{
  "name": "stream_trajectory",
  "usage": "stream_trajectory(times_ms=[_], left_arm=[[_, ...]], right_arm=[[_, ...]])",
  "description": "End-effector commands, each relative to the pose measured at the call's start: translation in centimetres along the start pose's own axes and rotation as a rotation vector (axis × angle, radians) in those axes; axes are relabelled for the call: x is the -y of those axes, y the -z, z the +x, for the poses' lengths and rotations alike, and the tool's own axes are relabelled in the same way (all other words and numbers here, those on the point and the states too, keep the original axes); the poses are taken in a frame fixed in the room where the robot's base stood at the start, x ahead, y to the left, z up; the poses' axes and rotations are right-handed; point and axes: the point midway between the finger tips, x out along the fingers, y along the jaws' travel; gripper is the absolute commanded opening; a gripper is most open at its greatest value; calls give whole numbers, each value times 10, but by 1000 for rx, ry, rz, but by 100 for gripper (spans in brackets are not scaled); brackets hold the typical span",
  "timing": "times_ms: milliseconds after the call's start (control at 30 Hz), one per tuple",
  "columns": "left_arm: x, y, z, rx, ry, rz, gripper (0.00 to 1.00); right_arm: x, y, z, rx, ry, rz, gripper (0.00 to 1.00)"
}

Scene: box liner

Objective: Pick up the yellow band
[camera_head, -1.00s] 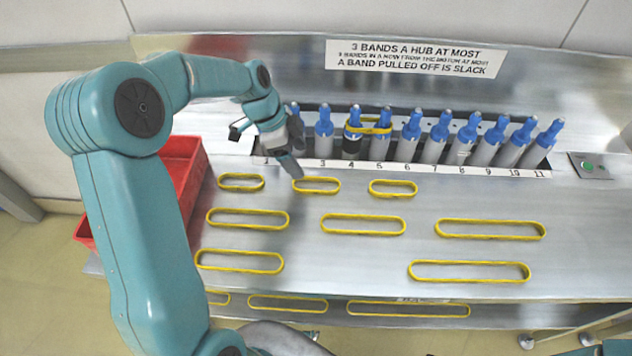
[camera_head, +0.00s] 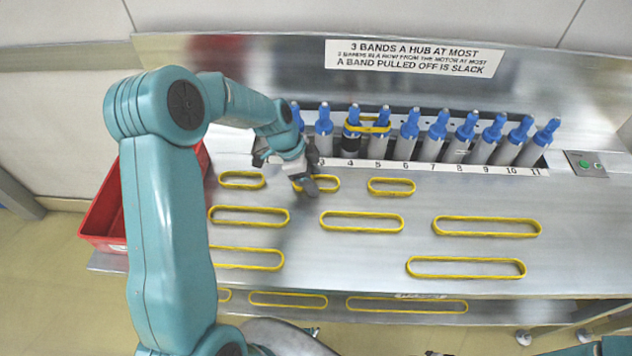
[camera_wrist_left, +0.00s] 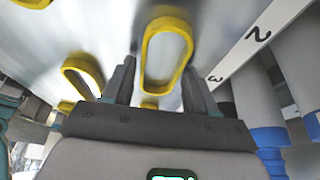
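Several yellow bands lie flat on the steel bench. A short yellow band (camera_head: 338,184) lies in the row nearest the hubs, partly hidden by my left gripper (camera_head: 308,187). In the left wrist view my left gripper (camera_wrist_left: 160,75) is open, with a finger on each side of a yellow band (camera_wrist_left: 146,58). I cannot tell whether the fingers touch it. Short bands lie to its left (camera_head: 241,180) and right (camera_head: 391,187). Another yellow band (camera_head: 367,128) is stretched around hubs 4 and 5. My right gripper is not in view.
A row of blue-topped hubs (camera_head: 437,130) stands behind a numbered strip (camera_head: 430,168). A red bin (camera_head: 105,215) is at the left. Longer bands (camera_head: 362,228) lie nearer the front, and more on a lower shelf (camera_head: 500,308). A green button box (camera_head: 586,165) is at the right.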

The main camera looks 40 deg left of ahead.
Motion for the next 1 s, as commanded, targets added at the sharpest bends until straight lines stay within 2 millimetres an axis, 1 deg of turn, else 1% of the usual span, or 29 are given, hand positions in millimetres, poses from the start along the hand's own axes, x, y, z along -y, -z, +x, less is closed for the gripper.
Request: stream_trajectory(times_ms=[33,100,400,567,667,767,1000], left_arm=[[0,0,0,0,0,0,40],[0,0,0,0,0,0,19],[0,0,-1,0,0,0,19],[1,4,-11,0,3,0,19],[1,10,-26,0,5,2,19],[2,20,-48,-1,8,4,19],[1,50,-119,-2,7,4,19]], right_arm=[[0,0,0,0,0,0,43],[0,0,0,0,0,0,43],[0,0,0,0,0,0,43],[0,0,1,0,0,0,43],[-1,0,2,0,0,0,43],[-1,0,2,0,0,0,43],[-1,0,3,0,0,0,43]])
